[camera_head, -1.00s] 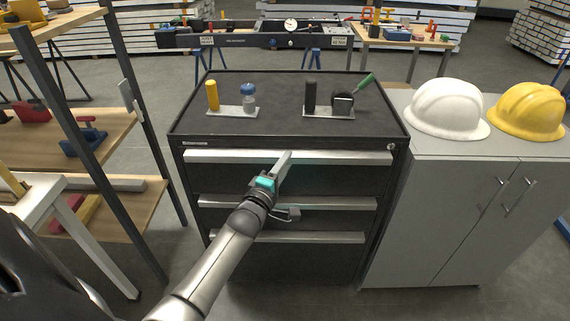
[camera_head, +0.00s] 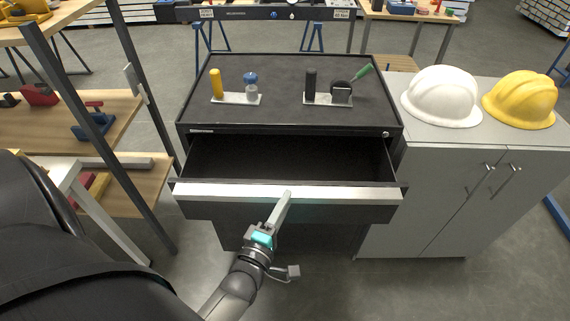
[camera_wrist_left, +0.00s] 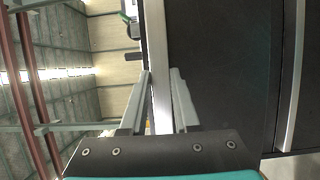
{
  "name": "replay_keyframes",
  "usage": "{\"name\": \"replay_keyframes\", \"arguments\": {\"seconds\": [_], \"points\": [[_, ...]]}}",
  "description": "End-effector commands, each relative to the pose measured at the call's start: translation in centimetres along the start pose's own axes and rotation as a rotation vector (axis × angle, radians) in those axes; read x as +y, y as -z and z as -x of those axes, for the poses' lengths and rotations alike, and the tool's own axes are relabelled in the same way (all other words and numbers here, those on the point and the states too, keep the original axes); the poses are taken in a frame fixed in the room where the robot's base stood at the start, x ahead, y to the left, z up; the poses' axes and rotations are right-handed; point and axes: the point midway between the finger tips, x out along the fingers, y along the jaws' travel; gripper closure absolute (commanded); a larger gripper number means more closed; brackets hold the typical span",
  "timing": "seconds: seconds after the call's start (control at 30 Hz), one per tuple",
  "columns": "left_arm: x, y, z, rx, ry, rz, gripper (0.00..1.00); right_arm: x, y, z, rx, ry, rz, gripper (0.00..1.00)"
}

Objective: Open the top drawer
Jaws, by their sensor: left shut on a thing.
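The black tool cabinet has its top drawer (camera_head: 290,160) pulled well out, and its dark interior looks empty. The drawer's silver handle strip (camera_head: 340,194) runs across its front. My left gripper (camera_head: 287,197) is shut on this handle strip, near its middle. In the left wrist view my left gripper's two fingers (camera_wrist_left: 161,88) stand on either side of the pale handle strip (camera_wrist_left: 158,45). The lower drawers are mostly hidden below the open one. My right gripper is not in view.
The cabinet top (camera_head: 285,115) holds two small metal stands with tools. A grey cupboard (camera_head: 440,190) with a white helmet (camera_head: 440,97) and a yellow helmet (camera_head: 520,99) stands at right. A wooden shelf (camera_head: 60,135) stands at left. Open floor lies in front.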

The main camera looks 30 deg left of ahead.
Motion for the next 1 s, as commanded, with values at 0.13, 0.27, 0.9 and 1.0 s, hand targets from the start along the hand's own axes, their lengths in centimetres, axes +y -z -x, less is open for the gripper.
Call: {"name": "replay_keyframes", "arguments": {"seconds": [0.13,0.27,0.9,1.0], "points": [[-0.5,-1.8,4.5,-0.003,0.024,0.005,1.00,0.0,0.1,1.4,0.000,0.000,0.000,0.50],[-0.5,-2.9,7.1,-0.003,0.022,0.004,1.00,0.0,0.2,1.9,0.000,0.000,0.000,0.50],[-0.7,-4.3,10.6,-0.004,0.018,0.003,1.00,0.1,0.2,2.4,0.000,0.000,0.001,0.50],[-0.6,-4.3,10.6,-0.004,0.018,0.003,1.00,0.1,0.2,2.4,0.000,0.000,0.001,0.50]]}}
